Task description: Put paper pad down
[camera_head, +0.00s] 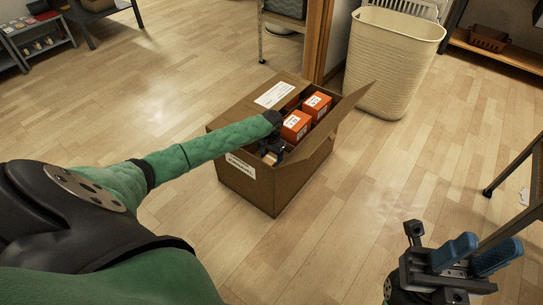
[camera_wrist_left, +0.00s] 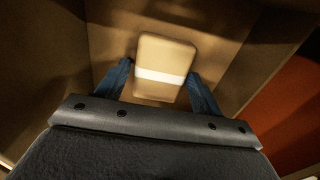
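The paper pad (camera_wrist_left: 165,58) is a small cream block with a pale band across it, seen in the left wrist view inside a cardboard box. My left gripper (camera_wrist_left: 160,80) has its two blue fingers along the pad's two sides, apparently shut on it. In the head view my left gripper (camera_head: 272,145) reaches down into the open cardboard box (camera_head: 262,190), and a tan bit of the pad (camera_head: 269,158) shows below it. Whether the pad touches the box bottom I cannot tell. My right gripper (camera_head: 484,256) is at the lower right, its blue fingers apart, empty.
Orange cartons (camera_head: 296,126) stand in the box beside my left gripper. The box's right flap (camera_head: 328,126) is raised. A cream basket (camera_head: 390,62) stands behind at right. A table leg (camera_head: 510,165) is at the right edge. The floor around the box is mostly clear.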

